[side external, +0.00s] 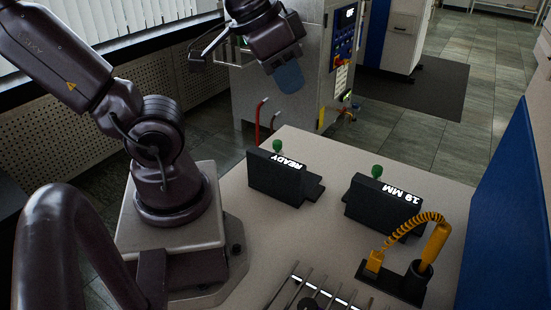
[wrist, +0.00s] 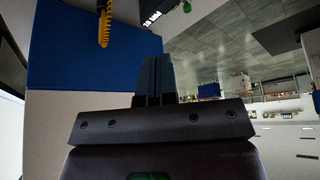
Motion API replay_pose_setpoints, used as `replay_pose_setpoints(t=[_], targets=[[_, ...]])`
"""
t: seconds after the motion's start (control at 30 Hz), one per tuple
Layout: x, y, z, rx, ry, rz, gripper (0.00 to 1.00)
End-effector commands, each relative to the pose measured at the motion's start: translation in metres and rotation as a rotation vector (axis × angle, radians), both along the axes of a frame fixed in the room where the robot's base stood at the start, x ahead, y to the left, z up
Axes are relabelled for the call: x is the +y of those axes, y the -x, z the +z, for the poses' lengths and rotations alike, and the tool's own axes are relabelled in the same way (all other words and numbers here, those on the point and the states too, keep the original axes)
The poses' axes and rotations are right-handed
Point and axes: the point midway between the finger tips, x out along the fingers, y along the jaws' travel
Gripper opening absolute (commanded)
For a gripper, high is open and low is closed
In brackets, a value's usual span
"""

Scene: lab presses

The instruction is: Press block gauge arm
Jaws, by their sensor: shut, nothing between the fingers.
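Two black gauges stand apart on the pale table, each with a green knob on top. The left gauge (side external: 276,179) reads "READY" and its green knob (side external: 278,146) shows behind its top edge. The right gauge (side external: 372,209) reads "19 MM" and has a green knob (side external: 377,171). In the wrist view, a green knob (wrist: 187,7) and part of a white label show at the top edge. My gripper (side external: 289,78) is raised well above and behind the left gauge, touching nothing. Its fingers also show in the wrist view (wrist: 156,78), shut together and empty. The gauges' far sides are hidden.
A yellow handle with a coiled cord (side external: 436,244) stands in a black holder at the table's right. A metal rack (side external: 312,295) lies at the front edge. A blue panel (side external: 510,215) borders the right. A grey machine (side external: 310,75) stands behind. Table between the gauges is clear.

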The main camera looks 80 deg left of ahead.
Motion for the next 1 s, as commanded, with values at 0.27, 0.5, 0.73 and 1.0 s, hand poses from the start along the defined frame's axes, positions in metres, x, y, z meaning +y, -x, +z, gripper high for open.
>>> replay_pose_setpoints(t=[0.27,0.5,0.73,1.0], targets=[[0.073,-0.011,-0.039,0.215,0.107,0.332,0.00],[0.149,-0.006,-0.077,0.342,0.224,0.392,0.00],[0.218,0.020,-0.120,0.360,0.302,0.270,0.00],[0.273,0.053,-0.159,0.280,0.276,-0.004,0.00]])
